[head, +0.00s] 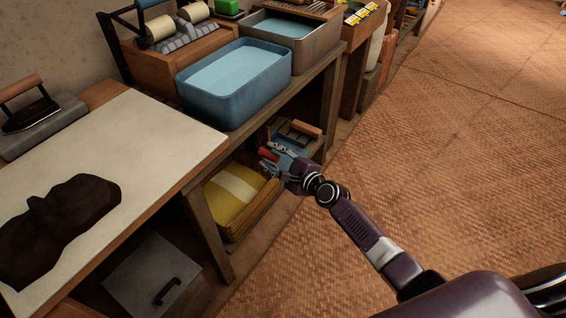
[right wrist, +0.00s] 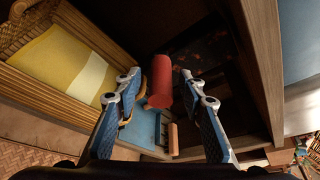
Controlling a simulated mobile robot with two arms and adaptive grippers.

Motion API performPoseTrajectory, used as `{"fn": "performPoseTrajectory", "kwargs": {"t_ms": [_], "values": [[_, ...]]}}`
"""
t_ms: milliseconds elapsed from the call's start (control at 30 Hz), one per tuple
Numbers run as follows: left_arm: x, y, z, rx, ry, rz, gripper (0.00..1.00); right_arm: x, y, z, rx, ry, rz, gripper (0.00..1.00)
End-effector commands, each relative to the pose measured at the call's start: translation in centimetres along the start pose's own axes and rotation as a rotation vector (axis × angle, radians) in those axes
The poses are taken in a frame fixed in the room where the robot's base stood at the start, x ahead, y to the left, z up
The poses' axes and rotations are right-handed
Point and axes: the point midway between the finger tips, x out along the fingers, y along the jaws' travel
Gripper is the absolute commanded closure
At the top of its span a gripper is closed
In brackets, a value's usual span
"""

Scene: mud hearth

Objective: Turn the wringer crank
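The wringer, with cream rollers (head: 162,27), stands at the back left in the head view. A dark bent arm with a blue grip (head: 147,3) rises beside the rollers and looks like its crank; the top is cut off by the frame edge. My right gripper (head: 271,152) is low at the shelf opening under the blue tub, well away from the wringer. It is open. A red cylinder (right wrist: 161,82) shows between its fingers in the right wrist view, with gaps on both sides. What the cylinder belongs to is unclear. My left gripper is out of view.
A blue tub (head: 232,84) and a metal basin (head: 290,38) with water stand on the bench. A yellow folded cloth (head: 234,194) lies in a crate below. A pale tabletop (head: 120,140) bears a dark brown item. The woven floor (head: 450,150) at right is clear.

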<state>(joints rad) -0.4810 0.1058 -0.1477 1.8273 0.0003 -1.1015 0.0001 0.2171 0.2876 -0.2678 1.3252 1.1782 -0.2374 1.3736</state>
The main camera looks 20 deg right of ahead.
Motion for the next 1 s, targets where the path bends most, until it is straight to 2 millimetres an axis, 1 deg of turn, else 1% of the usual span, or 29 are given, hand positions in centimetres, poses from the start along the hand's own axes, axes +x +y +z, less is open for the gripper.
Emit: {"fn": "performPoseTrajectory", "kwargs": {"t_ms": [167, 400, 533, 700, 1000], "values": [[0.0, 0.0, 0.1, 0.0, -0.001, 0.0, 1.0, -3.0, 0.1, -0.2, 0.0, 0.003, 0.001, 0.63], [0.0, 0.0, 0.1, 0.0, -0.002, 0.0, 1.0, -7.8, 0.1, -0.2, 0.0, 0.004, 0.0, 0.63], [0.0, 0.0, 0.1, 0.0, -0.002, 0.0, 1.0, -9.7, 0.0, -0.1, 0.001, 0.003, 0.0, 0.63], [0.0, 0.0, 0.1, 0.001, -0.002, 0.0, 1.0, -11.0, -0.1, -0.1, 0.0, 0.002, -0.002, 0.63], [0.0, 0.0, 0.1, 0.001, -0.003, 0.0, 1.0, -11.2, -0.1, -0.1, 0.0, 0.002, -0.002, 0.63]]}}
